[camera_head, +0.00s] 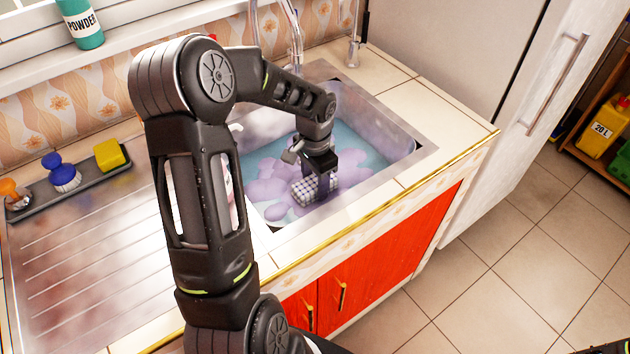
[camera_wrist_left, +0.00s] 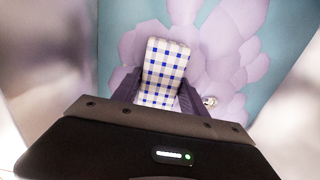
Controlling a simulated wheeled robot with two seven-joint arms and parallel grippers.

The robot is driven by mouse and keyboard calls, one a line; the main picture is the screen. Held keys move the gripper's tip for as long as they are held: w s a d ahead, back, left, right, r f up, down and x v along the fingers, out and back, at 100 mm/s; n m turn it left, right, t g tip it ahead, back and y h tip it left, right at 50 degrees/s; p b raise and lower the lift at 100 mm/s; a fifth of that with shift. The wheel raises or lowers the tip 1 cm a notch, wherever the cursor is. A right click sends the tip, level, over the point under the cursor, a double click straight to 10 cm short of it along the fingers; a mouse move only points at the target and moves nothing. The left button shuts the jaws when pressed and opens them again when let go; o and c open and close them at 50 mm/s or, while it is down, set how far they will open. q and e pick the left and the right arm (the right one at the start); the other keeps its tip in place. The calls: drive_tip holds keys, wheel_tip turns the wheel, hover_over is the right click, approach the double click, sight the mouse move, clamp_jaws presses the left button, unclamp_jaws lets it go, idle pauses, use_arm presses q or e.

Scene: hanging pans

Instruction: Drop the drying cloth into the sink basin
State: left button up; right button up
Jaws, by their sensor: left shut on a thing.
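The drying cloth (camera_head: 306,191) is white with a blue check and looks like a small folded block. My left gripper (camera_head: 318,178) is shut on it and holds it inside the sink basin (camera_head: 398,146), over the foamy water. In the left wrist view the cloth (camera_wrist_left: 164,72) stands out between the two dark fingers (camera_wrist_left: 158,98), with suds and blue water behind it. I cannot tell whether the cloth touches the water. My right gripper is not in view.
The tap (camera_head: 296,40) stands behind the basin. A ribbed drainboard (camera_head: 90,240) lies to the left, with a tray of brushes and a yellow sponge (camera_head: 109,154) behind it. A green powder bottle (camera_head: 82,25) stands on the ledge. Red cabinet doors (camera_head: 375,265) are below.

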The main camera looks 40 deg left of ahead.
sight(315, 181)
use_arm(q)
drive_tip(key=shift+f, duration=0.1)
drive_tip(key=shift+f+b, duration=0.4)
drive_tip(key=o, duration=1.3)
drive_tip(key=shift+o, duration=0.2)
drive_tip(key=shift+r, duration=0.2)
drive_tip(key=shift+r+p, duration=0.45)
drive_tip(key=shift+r, duration=0.2)
wheel_tip(315, 181, up, 11)
drive_tip(key=shift+r, duration=0.2)
